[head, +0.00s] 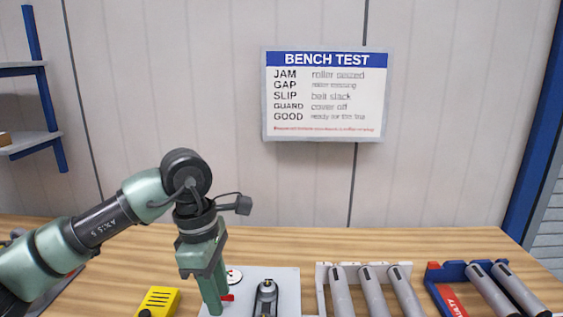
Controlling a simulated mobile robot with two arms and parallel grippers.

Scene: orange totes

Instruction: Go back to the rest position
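My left arm comes in from the left, and its green gripper (216,296) points down over the left part of a light grey plate (285,283) on the bench. The fingers show nearly edge-on and overlap, so I cannot tell whether they are open or shut. A small red part (227,297) shows right beside the fingertips; I cannot tell whether they touch it. My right gripper is not in view.
A wooden bench (400,239) fills the bottom. A yellow box (160,300) is left of the plate. Grey rollers stand in a white rack (321,275) and a blue-and-red holder (440,270) at right. A BENCH TEST sign (325,95) hangs on the wall. The air at right is clear.

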